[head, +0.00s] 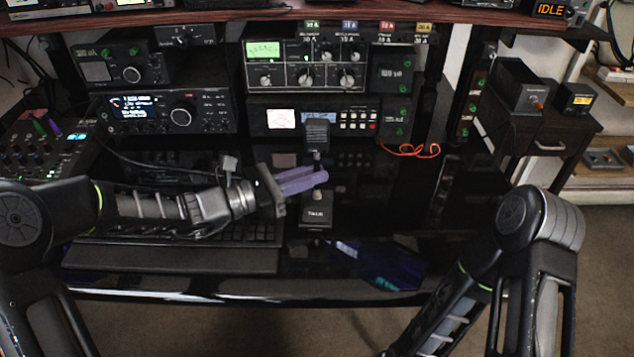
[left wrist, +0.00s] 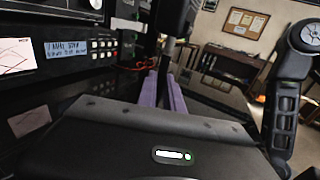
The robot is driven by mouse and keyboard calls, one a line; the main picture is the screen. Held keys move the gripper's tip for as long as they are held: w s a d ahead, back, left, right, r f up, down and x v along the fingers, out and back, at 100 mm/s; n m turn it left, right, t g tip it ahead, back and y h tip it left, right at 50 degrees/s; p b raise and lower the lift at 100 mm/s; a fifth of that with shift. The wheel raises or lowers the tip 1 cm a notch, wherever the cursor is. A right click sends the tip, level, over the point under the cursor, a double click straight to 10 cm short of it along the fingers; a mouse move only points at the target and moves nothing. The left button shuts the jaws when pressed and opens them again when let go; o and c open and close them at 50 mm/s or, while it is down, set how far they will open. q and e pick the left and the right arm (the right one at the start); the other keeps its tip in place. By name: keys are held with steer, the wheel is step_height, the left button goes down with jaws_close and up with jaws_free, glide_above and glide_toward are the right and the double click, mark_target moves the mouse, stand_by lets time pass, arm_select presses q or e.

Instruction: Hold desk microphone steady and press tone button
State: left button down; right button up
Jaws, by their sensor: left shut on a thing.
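The desk microphone (head: 317,136) stands upright on the dark desk in front of the radio stack, with a dark head, a thin stem and a black base (head: 317,216). The base carries small white lettering and a small pale button-like spot (head: 317,196); I cannot tell for sure that this is the tone button. My left gripper (head: 322,177), with purple fingers, reaches in from the left and is shut on the stem, between head and base. In the left wrist view the purple fingers (left wrist: 170,92) close around the stem below the microphone head (left wrist: 177,16).
Radios (head: 165,112) and meter panels stand close behind the microphone. A keyboard (head: 225,232) lies below my left forearm. A red cable (head: 410,151) curls at right of the microphone. The desk right of the base is mostly clear.

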steer(key=shift+c, duration=0.4)
jaws_close()
stand_by(1.3)
